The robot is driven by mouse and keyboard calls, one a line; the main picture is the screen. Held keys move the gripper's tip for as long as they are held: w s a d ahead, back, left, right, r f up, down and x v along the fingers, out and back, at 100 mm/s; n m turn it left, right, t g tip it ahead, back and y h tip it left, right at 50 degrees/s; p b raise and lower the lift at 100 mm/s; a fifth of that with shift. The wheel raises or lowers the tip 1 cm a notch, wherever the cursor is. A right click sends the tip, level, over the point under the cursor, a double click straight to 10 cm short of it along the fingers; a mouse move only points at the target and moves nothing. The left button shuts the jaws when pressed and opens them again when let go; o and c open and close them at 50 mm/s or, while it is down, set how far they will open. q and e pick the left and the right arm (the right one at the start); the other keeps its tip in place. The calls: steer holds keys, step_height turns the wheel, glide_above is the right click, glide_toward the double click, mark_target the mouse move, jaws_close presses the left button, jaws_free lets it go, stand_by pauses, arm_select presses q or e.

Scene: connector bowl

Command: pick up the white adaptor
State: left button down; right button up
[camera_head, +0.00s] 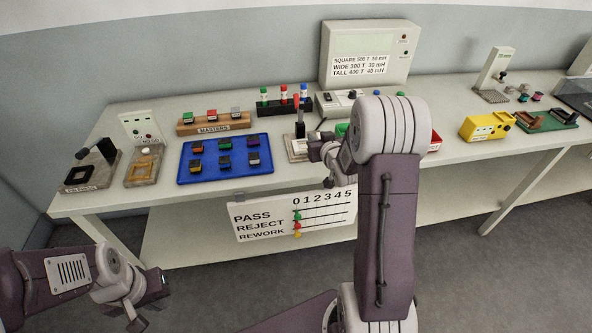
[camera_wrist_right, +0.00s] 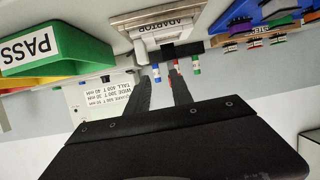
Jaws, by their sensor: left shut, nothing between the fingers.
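A pale holder labelled ADAPTOR (camera_wrist_right: 168,22) shows at the top middle of the right wrist view, with a whitish piece (camera_wrist_right: 160,38) on it and a black part beside it. I take the whitish piece for the white adaptor, but its outline is unclear. In the head view the holder (camera_head: 296,150) is partly hidden by my right gripper (camera_head: 318,150). In the right wrist view the two dark fingers of my right gripper (camera_wrist_right: 160,78) are apart and empty, close to the holder. My left gripper (camera_head: 150,302) is shut and empty, low at the left, away from the table.
A blue tray (camera_head: 182,172) of connectors lies left of the holder. Behind stand the MASTERS block (camera_head: 208,128) and a rack of capped tubes (camera_head: 270,110). A green PASS bin (camera_wrist_right: 60,55) is close to my right gripper. A yellow box (camera_head: 487,127) stands further right.

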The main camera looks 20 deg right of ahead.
mark_target(317, 134)
steer(key=shift+m, duration=0.3)
steer(key=d+f, duration=0.3)
steer(key=shift+f+b, duration=0.2)
steer(key=shift+b, duration=0.1)
steer(key=shift+d, duration=0.15)
steer(key=shift+w, duration=0.25)
steer(key=x, duration=0.8)
steer(key=shift+w+r+p, duration=0.1)
steer(key=shift+w+p, duration=0.15)
steer(key=shift+p, duration=0.05)
steer(key=shift+s+a+r, duration=0.1)
steer(key=shift+a, duration=0.1)
jaws_close()
